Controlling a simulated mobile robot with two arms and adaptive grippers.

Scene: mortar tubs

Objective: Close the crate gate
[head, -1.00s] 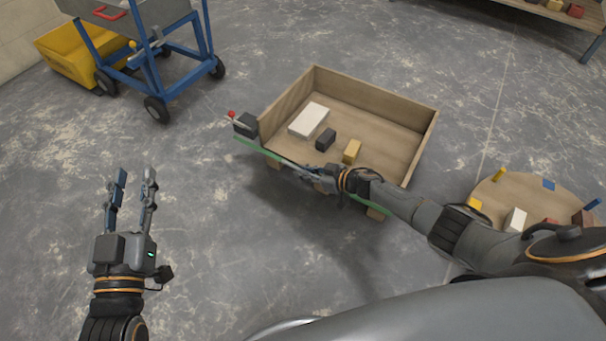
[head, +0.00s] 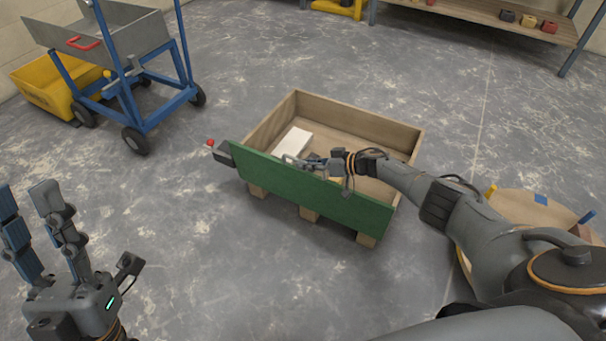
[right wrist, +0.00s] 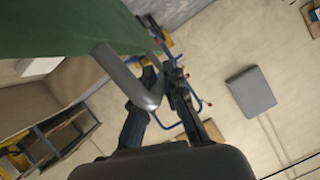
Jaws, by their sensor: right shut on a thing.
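The wooden crate (head: 345,115) stands on the floor, its front side spanned by the green gate (head: 310,198). The gate is about upright; I cannot tell whether it fits fully against the side walls. A dark latch with a red knob (head: 222,152) is at the gate's left end. My right gripper (head: 303,163) is at the gate's top edge, shut on the grey bar handle. The right wrist view shows this handle (right wrist: 122,75) between the fingers (right wrist: 157,95), beside the green panel (right wrist: 60,25). My left gripper (head: 25,200) is open and empty, far left of the crate.
A white block (head: 296,140) lies inside the crate; my right arm and the gate hide other contents. A blue-framed cart (head: 120,85) and a yellow tub (head: 50,85) stand at back left. A round table (head: 515,205) is at right. Floor in front of the crate is clear.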

